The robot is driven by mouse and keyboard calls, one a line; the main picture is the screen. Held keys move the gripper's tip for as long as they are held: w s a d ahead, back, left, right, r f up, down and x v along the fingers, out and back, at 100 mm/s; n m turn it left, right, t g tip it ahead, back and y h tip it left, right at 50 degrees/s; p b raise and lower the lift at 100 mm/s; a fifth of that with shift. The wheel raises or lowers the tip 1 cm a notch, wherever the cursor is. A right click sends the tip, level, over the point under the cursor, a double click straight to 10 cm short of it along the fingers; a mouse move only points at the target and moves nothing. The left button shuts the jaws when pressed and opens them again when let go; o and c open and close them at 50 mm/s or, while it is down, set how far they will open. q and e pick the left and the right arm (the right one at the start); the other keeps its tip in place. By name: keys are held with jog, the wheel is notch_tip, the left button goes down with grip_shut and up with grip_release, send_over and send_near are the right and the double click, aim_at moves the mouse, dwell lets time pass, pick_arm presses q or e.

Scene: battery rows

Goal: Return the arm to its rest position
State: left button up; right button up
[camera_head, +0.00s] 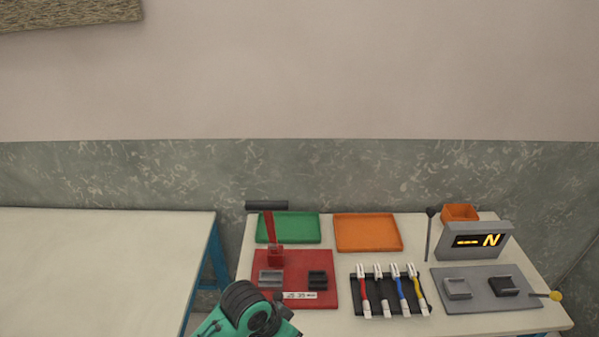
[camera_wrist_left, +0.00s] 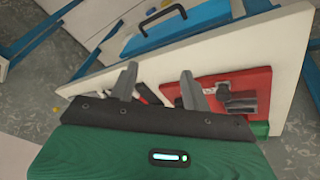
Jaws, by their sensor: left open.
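My left arm (camera_head: 245,310) shows as a teal and black part at the bottom of the head view, in front of the red board. Its fingers cannot be made out there. In the left wrist view my left gripper (camera_wrist_left: 158,84) has its two grey fingers spread apart, with nothing held between them. The red board (camera_wrist_left: 225,86) lies beyond the right finger in that view. The red board (camera_head: 318,262) also shows in the head view, with a grey holder (camera_head: 270,278) and a dark holder (camera_head: 317,279) on it. My right gripper is not in view.
A green tray (camera_head: 290,229) and an orange tray (camera_head: 368,232) lie at the table's back. A black rack (camera_head: 390,308) holds several coloured wired pieces. A grey panel (camera_head: 485,299) and a display (camera_head: 474,241) stand at right. The left table (camera_head: 100,270) is bare.

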pick_arm(q)
jog(key=s+a+f+n+t+y, duration=0.2)
jog(key=s+a+n+y, duration=0.3)
jog(key=s+a, duration=1.4)
notch_tip(320, 180, down, 29)
jog(key=w+a+g, duration=0.1)
jog(key=w, duration=0.2)
jog(key=s+a+f, duration=0.2)
jog(key=s+f, duration=0.8)
jog(key=s+a+f+g, duration=0.1)
jog(key=s+a+f, duration=0.1)
jog(key=s+f, duration=0.8)
jog(key=shift+f+n+g+h, duration=0.3)
jog(key=shift+f, duration=0.35)
jog(key=shift+s, duration=0.1)
jog(key=shift+d, duration=0.15)
